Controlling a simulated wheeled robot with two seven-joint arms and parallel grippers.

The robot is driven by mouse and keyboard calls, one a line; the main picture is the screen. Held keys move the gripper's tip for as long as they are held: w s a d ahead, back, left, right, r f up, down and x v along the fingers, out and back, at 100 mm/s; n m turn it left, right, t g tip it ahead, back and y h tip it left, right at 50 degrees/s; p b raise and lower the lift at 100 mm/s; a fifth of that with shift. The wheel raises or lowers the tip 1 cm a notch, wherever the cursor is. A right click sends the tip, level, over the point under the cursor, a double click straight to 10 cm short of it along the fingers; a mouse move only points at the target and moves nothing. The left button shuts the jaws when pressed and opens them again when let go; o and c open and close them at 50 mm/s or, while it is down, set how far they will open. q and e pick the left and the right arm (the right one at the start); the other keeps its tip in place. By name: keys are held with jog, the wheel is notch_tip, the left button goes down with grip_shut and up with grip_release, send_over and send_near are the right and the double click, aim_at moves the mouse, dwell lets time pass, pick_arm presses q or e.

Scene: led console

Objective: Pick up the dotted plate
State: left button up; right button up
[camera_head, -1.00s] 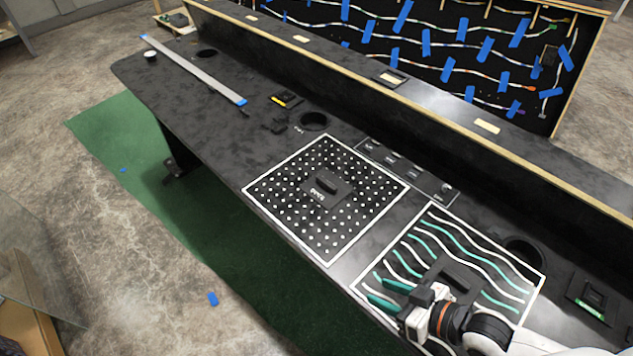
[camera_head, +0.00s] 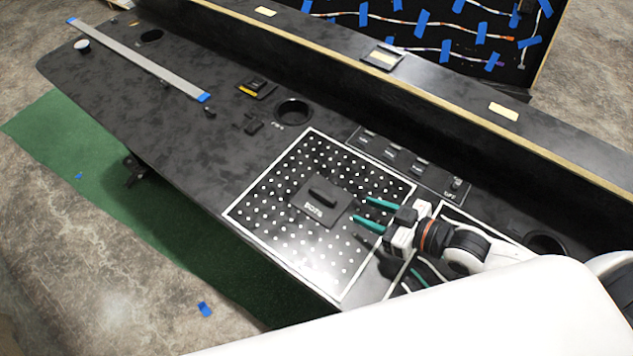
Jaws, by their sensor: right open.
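The dotted plate (camera_head: 285,232) is a black square with white dots and a white border, lying flat on the black console top. A raised dark block with a handle (camera_head: 323,197) sits at its middle. My right gripper (camera_head: 374,214) is open and empty, its two teal fingers pointing left over the plate's right part, just right of the handle and apart from it. The wavy-line plate (camera_head: 452,213) is mostly hidden behind my right arm. My left gripper is not in view.
The black console (camera_head: 180,150) has a round hole (camera_head: 293,111) behind the plate and a small panel of switches (camera_head: 412,162) at its right. A raised ledge (camera_head: 400,100) runs along the back. A grey strip (camera_head: 140,60) lies at the far left. The console left of the plate is mostly clear.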

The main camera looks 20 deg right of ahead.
aim_at(327, 197)
jog(key=x, duration=0.5)
jog(key=shift+a, duration=0.3)
jog(key=shift+w+a+f, duration=0.15)
jog(key=shift+w+a, duration=0.15)
jog(key=shift+w, duration=0.2)
jog(key=x, duration=0.3)
jog(key=shift+w+a, duration=0.25)
jog(key=shift+w+a+f, duration=0.15)
jog(key=shift+w+a, duration=0.1)
jog(key=shift+w, duration=0.1)
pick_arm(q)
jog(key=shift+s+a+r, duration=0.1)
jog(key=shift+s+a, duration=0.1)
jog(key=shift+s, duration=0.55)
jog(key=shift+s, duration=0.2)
pick_arm(e)
grip_shut()
